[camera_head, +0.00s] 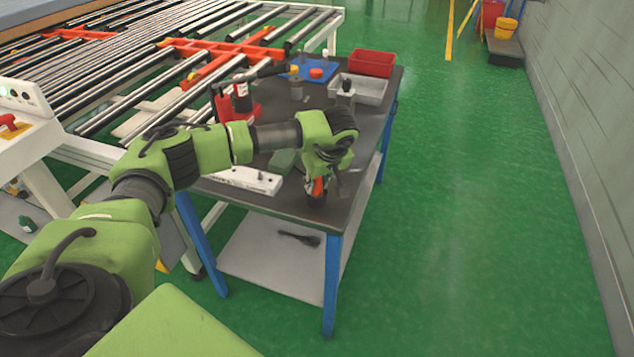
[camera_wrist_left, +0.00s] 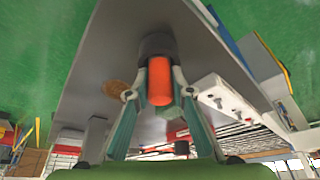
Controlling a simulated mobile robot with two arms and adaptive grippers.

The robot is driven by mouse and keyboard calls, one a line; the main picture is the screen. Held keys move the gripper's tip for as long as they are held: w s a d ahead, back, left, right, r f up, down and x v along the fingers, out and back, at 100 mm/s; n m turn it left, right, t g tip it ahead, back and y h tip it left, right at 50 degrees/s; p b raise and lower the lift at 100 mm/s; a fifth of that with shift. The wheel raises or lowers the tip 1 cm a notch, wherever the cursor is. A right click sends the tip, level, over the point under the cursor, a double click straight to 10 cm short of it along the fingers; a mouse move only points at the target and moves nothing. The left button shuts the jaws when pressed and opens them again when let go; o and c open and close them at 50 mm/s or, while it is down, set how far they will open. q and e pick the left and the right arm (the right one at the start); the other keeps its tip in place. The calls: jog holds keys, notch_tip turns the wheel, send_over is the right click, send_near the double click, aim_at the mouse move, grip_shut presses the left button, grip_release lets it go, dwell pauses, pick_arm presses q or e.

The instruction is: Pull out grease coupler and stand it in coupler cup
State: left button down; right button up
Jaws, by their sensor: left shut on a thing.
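My left gripper (camera_head: 322,180) is over the front right corner of the dark-topped table (camera_head: 300,205). It is shut on an orange-red cylindrical piece, taken as the grease coupler (camera_head: 317,187). In the left wrist view the coupler (camera_wrist_left: 160,82) is between the two fingertips of the gripper (camera_wrist_left: 160,95). Its far end meets a dark round cup, taken as the coupler cup (camera_wrist_left: 157,45); the cup also shows in the head view (camera_head: 316,201). I cannot tell how deep the coupler sits in it. My right gripper is not in view.
A white block with holes (camera_head: 247,179) lies left of the gripper. Farther back are a red holder (camera_head: 222,106), a grey tray (camera_head: 368,90), a red bin (camera_head: 372,62) and a blue mat (camera_head: 322,66).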

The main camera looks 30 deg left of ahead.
pick_arm(q)
jog(key=shift+f, duration=0.15)
jog(key=c, duration=1.7)
grip_release()
jog(key=v, duration=1.2)
